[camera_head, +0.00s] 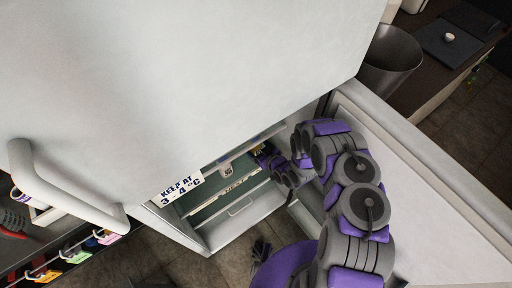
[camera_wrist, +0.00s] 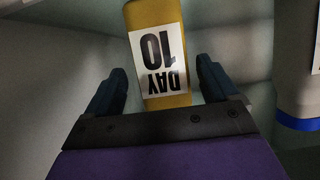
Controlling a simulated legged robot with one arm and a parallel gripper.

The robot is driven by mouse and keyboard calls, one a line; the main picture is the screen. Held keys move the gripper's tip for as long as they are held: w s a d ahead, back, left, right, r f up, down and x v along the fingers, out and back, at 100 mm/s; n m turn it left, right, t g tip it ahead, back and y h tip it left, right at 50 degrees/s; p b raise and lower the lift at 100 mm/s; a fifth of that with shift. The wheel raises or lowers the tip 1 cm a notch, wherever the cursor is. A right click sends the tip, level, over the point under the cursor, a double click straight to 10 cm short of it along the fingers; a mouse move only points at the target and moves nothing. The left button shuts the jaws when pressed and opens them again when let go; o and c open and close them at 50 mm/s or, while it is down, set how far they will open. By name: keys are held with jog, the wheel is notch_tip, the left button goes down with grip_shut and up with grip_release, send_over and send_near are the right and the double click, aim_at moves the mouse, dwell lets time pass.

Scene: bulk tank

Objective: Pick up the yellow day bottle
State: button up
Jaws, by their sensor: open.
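In the wrist view a yellow bottle (camera_wrist: 185,99) stands straight ahead, with a white label reading "DAY 10" upside down. My gripper (camera_wrist: 160,82) is open, with one dark finger on each side of the bottle's near end. Gaps show between the fingers and the bottle, and the bottle's far end is cut off by the frame edge. In the head view my gripper (camera_head: 264,155) reaches into the open fridge, and the yellow bottle is mostly hidden there.
The fridge shelf (camera_head: 235,187) holds a white container tagged "55" (camera_head: 228,171). A white bottle with a blue band (camera_wrist: 297,122) stands right in the wrist view. The open door (camera_head: 430,200) lies right of my arm. A sign (camera_head: 180,187) reads "KEEP AT 3-4°C".

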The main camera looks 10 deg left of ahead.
jog(key=shift+w+a+f, duration=0.25)
jog(key=shift+w+a, duration=0.05)
jog(key=shift+a, duration=0.3)
jog(key=shift+w+a+f, duration=0.2)
jog(key=shift+w+a, duration=0.1)
jog(key=shift+a, duration=0.3)
jog(key=shift+d, duration=0.3)
jog(key=shift+c, duration=0.3)
jog(key=shift+d+r, duration=0.15)
jog(key=shift+d, duration=0.1)
jog(key=c, duration=0.3)
jog(key=shift+s+a, duration=0.1)
jog(key=shift+a, duration=0.25)
jog(key=c, duration=0.8)
jog(key=shift+d, duration=0.15)
jog(key=shift+c, duration=0.5)
